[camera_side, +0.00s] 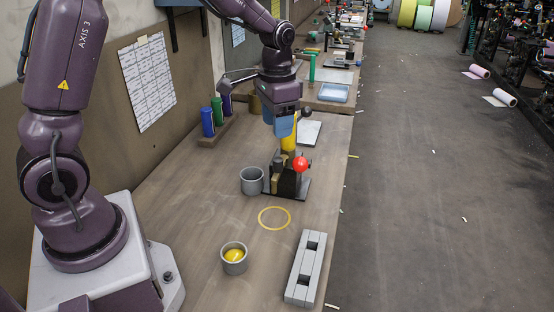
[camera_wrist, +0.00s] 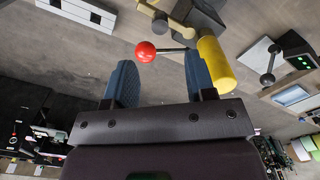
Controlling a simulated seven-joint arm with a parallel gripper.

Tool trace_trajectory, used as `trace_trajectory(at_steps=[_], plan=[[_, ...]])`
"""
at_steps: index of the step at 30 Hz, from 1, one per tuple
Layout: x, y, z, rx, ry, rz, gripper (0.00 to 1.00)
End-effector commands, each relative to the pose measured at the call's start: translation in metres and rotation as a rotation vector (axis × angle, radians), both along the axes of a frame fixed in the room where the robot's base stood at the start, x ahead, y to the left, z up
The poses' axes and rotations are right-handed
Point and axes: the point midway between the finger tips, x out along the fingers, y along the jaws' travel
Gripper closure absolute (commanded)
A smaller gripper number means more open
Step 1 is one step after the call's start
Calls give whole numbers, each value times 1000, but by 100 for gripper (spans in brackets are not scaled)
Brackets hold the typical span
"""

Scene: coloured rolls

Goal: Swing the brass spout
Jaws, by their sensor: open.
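A small dark device (camera_side: 290,187) stands on a flat plate on the bench. It carries a yellow cylinder (camera_side: 289,140) and a lever with a red ball (camera_side: 300,164). The brass spout appears to be the dull brass piece (camera_wrist: 178,14) at the top of the wrist view; in the side view it is hard to make out. My gripper (camera_side: 283,128) is open above the device, its blue fingers close to the yellow cylinder. In the wrist view my gripper (camera_wrist: 160,62) has the red ball (camera_wrist: 145,52) showing between its fingertips; contact cannot be told.
A grey cup (camera_side: 252,182) stands left of the device. Another cup (camera_side: 234,259) with yellow contents stands nearer. A yellow ring (camera_side: 274,218) marks clear bench between them. A grey slotted block (camera_side: 304,270) lies at the bench edge. Coloured cylinders (camera_side: 217,111) stand behind.

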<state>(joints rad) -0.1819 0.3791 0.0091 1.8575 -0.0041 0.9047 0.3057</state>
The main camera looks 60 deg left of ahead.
Motion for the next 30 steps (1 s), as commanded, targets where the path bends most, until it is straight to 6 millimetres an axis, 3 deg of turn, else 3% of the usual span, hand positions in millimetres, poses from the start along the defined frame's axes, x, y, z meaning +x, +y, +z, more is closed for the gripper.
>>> trace_trajectory(at_steps=[6,13,18,27,30], plan=[[-1,0,-49,-1,5,1,50],[-1,0,-85,-1,2,1,50],[0,0,-96,0,0,1,50],[0,0,-98,0,-2,1,50],[0,0,-98,0,-2,1,73]])
